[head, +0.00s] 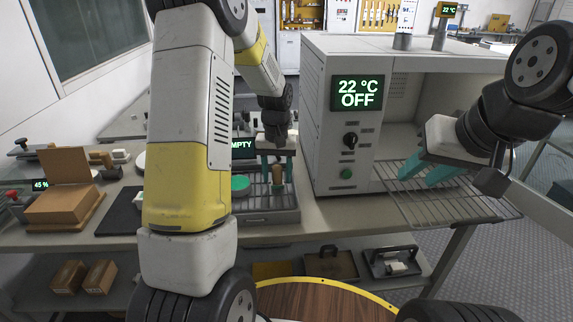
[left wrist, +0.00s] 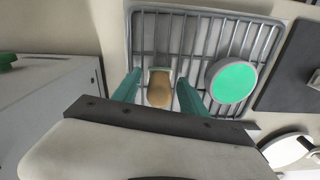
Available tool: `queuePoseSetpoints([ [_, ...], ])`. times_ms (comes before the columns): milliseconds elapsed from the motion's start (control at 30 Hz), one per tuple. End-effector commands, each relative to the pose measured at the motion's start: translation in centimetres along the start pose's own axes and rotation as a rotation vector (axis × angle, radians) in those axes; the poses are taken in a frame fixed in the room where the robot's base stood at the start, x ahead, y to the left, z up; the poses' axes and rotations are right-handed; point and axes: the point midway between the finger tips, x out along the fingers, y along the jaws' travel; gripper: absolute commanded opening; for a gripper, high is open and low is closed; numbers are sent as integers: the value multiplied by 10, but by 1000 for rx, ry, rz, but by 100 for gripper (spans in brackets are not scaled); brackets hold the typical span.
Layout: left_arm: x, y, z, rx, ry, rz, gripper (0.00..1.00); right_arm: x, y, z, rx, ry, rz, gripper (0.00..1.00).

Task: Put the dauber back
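The dauber (head: 277,176) has a wooden handle and stands on a wire-rack tray (head: 262,216) left of the oven. In the left wrist view its rounded handle (left wrist: 160,90) points toward the camera, with a small pale-green part at its far end. My left gripper (head: 276,168) is above the tray, pointing down. Its teal fingers stand on either side of the handle, with a gap visible at least on one side; the left wrist view shows this too (left wrist: 158,88). My right gripper (head: 428,170) is open and empty in front of the oven's opening.
A round green-topped pad (head: 240,183) lies on the tray beside the dauber. The grey oven (head: 345,150) reads 22 °C OFF, with a wire shelf (head: 455,205) sticking out. A dark mat (head: 120,214) and brown box (head: 64,203) are at left.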

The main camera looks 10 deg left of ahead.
Motion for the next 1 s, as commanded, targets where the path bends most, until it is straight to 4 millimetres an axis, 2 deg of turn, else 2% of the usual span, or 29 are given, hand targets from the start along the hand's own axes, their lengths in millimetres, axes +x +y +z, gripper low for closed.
queuePoseSetpoints([
  [267, -1, 0, 0, 0, 0, 0, 50, 0, 0, 0, 0, 0, 0, 36],
  [367, -7, 0, 0, 0, 1, 0, 50, 0, 0, 0, 0, 0, 0, 36],
  [467, -22, 0, -1, 0, 4, 1, 50, 0, 0, 0, 0, 0, 0, 36],
  [800, -94, 0, -1, 0, 4, 1, 50, 0, 0, 0, 0, 0, 0, 36],
  [1000, -118, 0, 0, 0, 2, 0, 50, 0, 0, 0, 0, 0, 0, 36],
])
